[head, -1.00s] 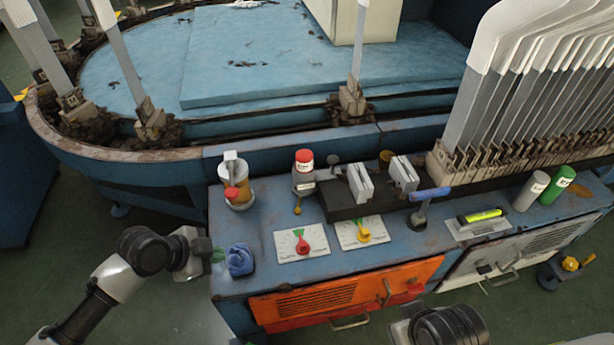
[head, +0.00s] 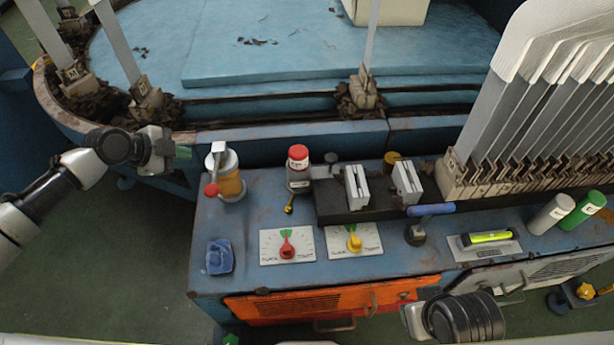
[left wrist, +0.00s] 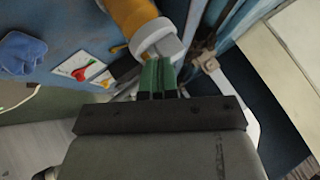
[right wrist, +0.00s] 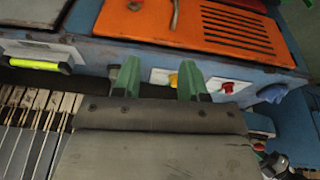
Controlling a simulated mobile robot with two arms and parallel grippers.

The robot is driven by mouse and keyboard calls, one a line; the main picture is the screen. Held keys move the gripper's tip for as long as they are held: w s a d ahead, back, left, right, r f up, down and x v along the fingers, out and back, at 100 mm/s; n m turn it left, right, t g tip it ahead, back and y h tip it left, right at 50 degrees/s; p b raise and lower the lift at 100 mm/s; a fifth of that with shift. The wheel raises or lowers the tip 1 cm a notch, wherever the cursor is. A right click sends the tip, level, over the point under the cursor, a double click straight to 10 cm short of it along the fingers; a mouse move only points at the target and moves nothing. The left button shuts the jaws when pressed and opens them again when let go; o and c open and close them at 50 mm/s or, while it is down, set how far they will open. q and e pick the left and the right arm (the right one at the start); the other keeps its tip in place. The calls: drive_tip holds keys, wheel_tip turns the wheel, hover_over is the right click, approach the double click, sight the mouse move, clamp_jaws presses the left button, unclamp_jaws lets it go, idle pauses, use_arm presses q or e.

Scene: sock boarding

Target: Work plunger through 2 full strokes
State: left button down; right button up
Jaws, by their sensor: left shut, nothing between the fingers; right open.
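An amber pump jar (head: 230,184) with a pale top, a grey upright plunger piece (head: 218,150) and a red knob (head: 211,190) stands at the left end of the blue bench. My left gripper (head: 183,152) is shut and empty, left of the plunger top and apart from it in the head view. In the left wrist view, the shut green fingers (left wrist: 158,78) point at the plunger's grey top (left wrist: 170,48), above the amber body (left wrist: 130,14); whether they touch it is unclear. My right gripper (right wrist: 158,80) is open and empty in front of the bench.
A red-capped bottle (head: 299,170), two dial plates (head: 286,246) and a blue cloth (head: 220,257) are on the bench (head: 240,225). A blue-handled lever (head: 430,210) and a rack of sock boards (head: 520,120) stand to the right. Open floor lies left of the bench.

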drive_tip(key=shift+c, duration=0.4)
drive_tip(key=shift+w+r, duration=0.1)
clamp_jaws()
drive_tip(key=shift+d, duration=0.1)
idle(1.2)
